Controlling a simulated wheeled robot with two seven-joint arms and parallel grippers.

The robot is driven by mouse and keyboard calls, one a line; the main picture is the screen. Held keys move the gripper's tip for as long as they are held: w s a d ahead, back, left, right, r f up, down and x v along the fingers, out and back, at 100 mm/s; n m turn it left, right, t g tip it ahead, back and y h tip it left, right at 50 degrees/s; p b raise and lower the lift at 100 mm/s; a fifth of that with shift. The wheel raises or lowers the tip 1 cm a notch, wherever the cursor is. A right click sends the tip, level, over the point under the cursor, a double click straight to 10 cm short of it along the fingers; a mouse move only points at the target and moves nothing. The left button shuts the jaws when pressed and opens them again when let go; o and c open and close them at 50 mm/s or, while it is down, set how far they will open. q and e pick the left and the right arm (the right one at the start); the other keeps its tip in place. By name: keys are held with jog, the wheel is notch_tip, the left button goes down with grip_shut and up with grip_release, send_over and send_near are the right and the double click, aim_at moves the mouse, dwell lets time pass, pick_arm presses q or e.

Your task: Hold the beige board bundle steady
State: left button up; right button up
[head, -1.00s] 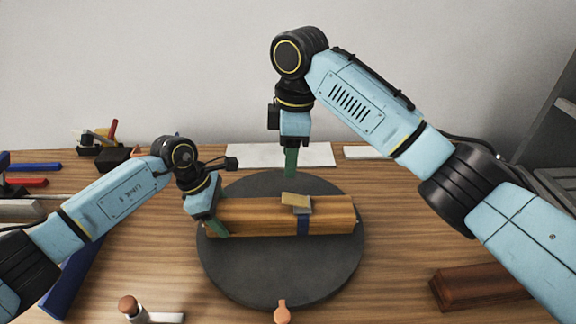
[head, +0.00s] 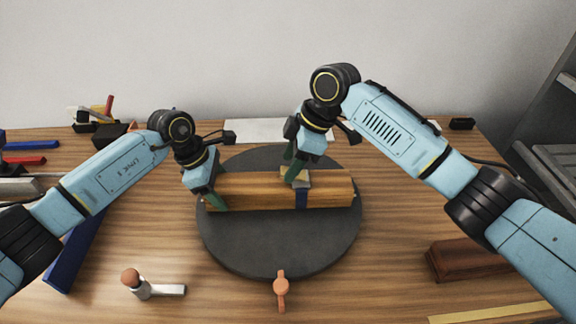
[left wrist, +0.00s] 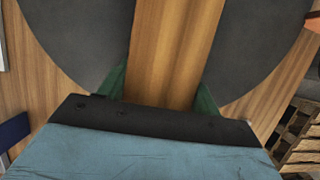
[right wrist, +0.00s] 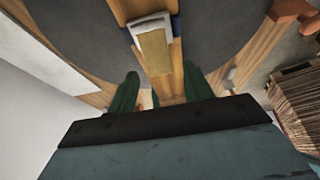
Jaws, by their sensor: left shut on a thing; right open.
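The board bundle (head: 250,190), tan-brown wood, lies flat across a dark round turntable (head: 280,245). A blue strap (head: 301,199) wraps it right of its middle, with a metal buckle and beige plate (right wrist: 153,50) on top. My left gripper (head: 217,202) is shut on the bundle's left end; the left wrist view shows its green fingers on both sides of the wood (left wrist: 172,50). My right gripper (head: 293,172) is open at the bundle's far side near the buckle. In the right wrist view its fingers (right wrist: 160,78) stand apart, on either side of the bundle's width; contact cannot be told.
An orange-brown knob (head: 281,288) sits at the turntable's front edge. A wooden-headed tool (head: 140,284) lies front left, a blue bar (head: 75,250) at the left, a dark red-brown block (head: 462,259) at the right. A pale sheet (head: 265,130) lies behind.

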aim_at(285, 171)
jog(key=shift+x, duration=1.1)
jog(key=c, duration=1)
jog(key=shift+a+f+h, duration=0.25)
jog(key=shift+h, duration=0.55)
jog(key=shift+f+h, duration=0.3)
jog(key=shift+h, duration=0.3)
jog(key=o, duration=1)
